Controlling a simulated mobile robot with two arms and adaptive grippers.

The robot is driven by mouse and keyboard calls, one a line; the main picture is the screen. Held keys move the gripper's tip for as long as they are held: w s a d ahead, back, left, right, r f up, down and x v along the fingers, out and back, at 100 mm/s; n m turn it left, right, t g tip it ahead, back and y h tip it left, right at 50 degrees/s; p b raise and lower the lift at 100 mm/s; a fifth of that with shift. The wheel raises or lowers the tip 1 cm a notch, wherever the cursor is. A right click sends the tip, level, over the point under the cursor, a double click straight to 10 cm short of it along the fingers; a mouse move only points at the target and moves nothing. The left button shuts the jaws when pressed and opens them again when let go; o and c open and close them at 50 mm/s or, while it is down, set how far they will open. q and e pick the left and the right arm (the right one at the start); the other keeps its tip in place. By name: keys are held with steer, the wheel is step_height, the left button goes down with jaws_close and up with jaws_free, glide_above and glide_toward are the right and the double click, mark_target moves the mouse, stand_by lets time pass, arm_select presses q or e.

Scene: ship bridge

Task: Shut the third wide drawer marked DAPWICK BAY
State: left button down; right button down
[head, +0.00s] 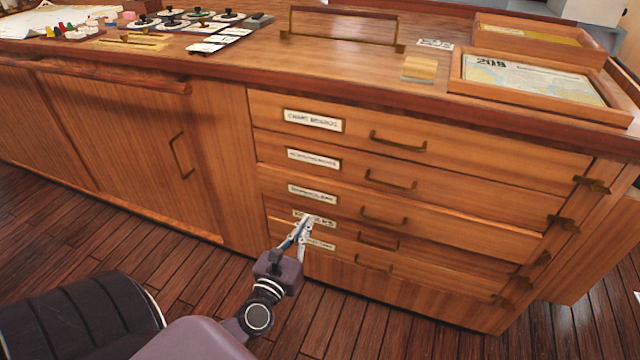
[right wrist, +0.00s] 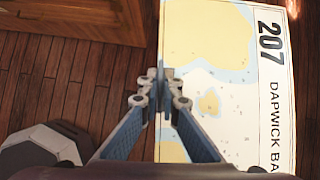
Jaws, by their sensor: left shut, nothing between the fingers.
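The third wide drawer (head: 420,217) is in the chest in the head view. Its front seems to stand out a little over the shaded drawer below. Its label (head: 312,194) is too blurred to read, and its brass handle (head: 384,217) is clear. My left gripper (head: 305,222) is shut and empty, low in front of the fourth drawer's label; whether it touches is unclear. In the right wrist view my right gripper (right wrist: 158,88) has its tips together at the edge of a chart (right wrist: 225,100) marked 207 and DAPWICK BA, apparently pinching it over the floor.
Other labelled drawers lie above and below. Brass catches (head: 563,222) line the chest's right edge, beside a panel standing out. A framed chart (head: 530,78) marked 208 lies on the counter. A dark seat (head: 80,315) stands at the lower left. Plank floor (head: 215,262) shows in front.

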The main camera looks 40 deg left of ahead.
mark_target(327, 186)
arm_select(q)
steer(key=x, duration=1.3)
steer(key=shift+w, duration=0.15)
steer(key=shift+w, duration=0.1)
steer(key=shift+b+x, duration=0.45)
steer(key=shift+x, duration=0.35)
steer(key=shift+a+r, duration=0.1)
steer(key=shift+r, duration=0.15)
